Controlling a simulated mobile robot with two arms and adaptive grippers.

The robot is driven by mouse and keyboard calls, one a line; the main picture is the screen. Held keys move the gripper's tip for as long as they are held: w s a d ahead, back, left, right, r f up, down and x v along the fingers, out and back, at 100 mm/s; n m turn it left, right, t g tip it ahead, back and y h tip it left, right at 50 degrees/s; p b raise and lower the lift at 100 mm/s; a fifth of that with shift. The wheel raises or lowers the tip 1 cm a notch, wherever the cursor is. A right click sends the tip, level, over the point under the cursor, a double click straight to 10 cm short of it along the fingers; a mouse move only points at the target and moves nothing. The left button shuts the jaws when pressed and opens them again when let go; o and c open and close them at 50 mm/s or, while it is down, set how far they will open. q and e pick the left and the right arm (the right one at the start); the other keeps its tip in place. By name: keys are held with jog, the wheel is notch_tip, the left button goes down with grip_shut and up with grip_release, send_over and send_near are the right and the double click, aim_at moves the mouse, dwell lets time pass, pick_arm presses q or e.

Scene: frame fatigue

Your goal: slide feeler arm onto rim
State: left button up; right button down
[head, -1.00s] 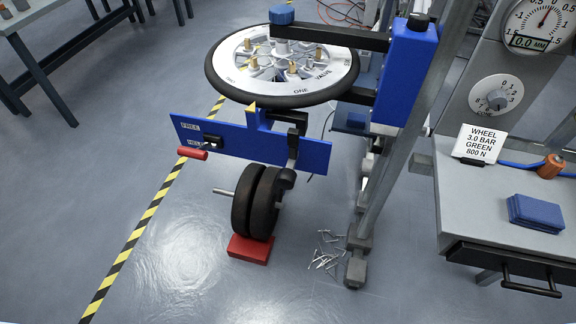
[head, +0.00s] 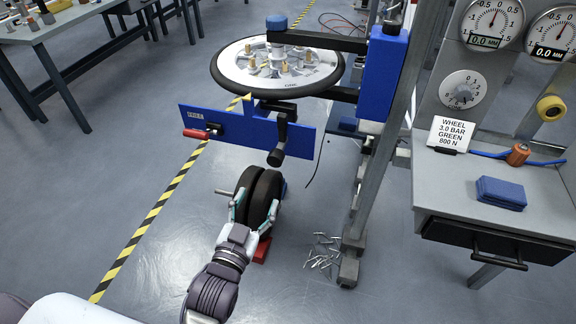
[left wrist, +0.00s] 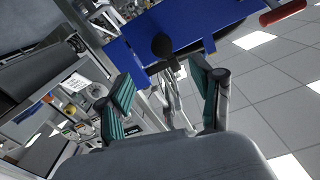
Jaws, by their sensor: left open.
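The wheel, with a black tyre and silver rim (head: 237,68), lies flat on the blue stand. Below it is a blue panel (head: 235,128) with a red handle (head: 196,133) at its left end. A black arm (head: 281,135) hangs from the panel's right part; I cannot tell whether it is the feeler arm. My left gripper (head: 257,202) is open, below the panel and in front of two black rollers (head: 265,190). In the left wrist view, its teal-padded fingers (left wrist: 161,75) are apart and empty, with a black knob (left wrist: 162,46) beyond them. My right gripper is not in view.
A grey post (head: 385,170) stands right of the wheel, with loose metal pieces (head: 322,252) at its foot. The bench (head: 440,190) at right carries a blue block (head: 501,192), a sign (head: 447,135) and gauges (head: 493,22).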

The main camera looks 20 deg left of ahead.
aim_at(274, 163)
pick_arm(q)
jog(key=w+p, duration=0.1)
jog(key=w, duration=1.3)
jog(key=shift+d, duration=0.15)
grip_shut()
